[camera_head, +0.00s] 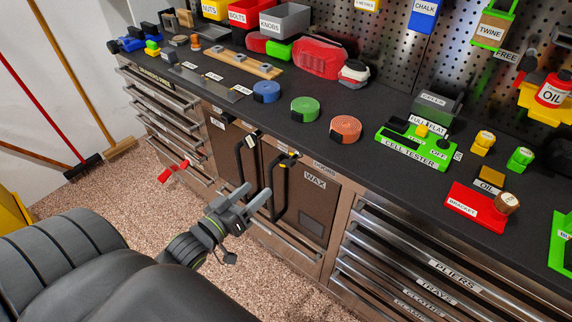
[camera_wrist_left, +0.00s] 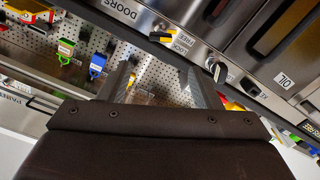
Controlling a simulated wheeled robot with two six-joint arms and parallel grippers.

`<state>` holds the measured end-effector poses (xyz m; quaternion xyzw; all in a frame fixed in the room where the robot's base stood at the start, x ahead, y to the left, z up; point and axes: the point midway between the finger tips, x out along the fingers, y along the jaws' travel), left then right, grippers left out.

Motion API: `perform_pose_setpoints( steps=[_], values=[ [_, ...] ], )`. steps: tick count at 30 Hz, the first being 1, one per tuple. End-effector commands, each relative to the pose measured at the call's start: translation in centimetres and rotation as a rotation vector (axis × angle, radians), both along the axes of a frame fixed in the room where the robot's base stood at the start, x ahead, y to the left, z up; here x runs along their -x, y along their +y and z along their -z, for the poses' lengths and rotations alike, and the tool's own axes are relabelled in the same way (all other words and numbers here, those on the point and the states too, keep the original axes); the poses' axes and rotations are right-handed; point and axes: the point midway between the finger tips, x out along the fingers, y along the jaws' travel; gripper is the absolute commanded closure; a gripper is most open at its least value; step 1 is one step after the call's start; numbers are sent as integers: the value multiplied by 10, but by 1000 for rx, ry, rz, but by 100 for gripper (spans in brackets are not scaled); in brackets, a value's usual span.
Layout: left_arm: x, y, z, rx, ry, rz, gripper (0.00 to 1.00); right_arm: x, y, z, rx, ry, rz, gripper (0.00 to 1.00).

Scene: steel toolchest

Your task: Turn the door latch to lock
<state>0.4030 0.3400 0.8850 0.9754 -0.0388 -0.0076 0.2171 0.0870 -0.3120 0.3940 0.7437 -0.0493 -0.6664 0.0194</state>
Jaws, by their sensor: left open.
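My left gripper (camera_head: 256,193) is open and empty, low in front of the cabinet doors in the head view. Its two grey fingers, apart with nothing between them, also show in the left wrist view (camera_wrist_left: 160,86). The doors have two black upright handles, a left one (camera_head: 240,160) and a right one (camera_head: 278,190). In the wrist view, a small pale and black knob (camera_wrist_left: 217,71) sits on the steel front beside a white label; it may be the latch. I cannot tell its turn position. The right gripper is not in view.
The dark worktop (camera_head: 225,88) holds blue, green and orange tape rolls and a green cell tester (camera_head: 410,152). Drawers flank the doors; a red piece (camera_head: 172,171) sticks out at the left. Brooms lean on the left wall. The speckled floor before the doors is clear.

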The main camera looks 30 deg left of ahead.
Motion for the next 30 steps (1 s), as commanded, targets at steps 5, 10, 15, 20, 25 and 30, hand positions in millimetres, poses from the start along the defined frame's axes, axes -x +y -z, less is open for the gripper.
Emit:
perform_pose_setpoints(
  steps=[5, 10, 15, 20, 25, 30],
  values=[
    [-35, -3, 3, 0, -4, 0, 42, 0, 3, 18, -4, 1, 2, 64],
    [-66, -5, 2, -1, -3, 0, 42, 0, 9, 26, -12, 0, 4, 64],
    [-95, -7, 2, 0, -2, -1, 42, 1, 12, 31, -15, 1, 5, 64],
    [-116, -9, 1, 0, 1, -2, 42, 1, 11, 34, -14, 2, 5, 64],
    [-128, -10, 1, -1, 1, -2, 42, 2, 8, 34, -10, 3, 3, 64],
    [-130, -10, 1, -1, 2, -1, 42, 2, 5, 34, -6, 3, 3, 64]
  ],
)
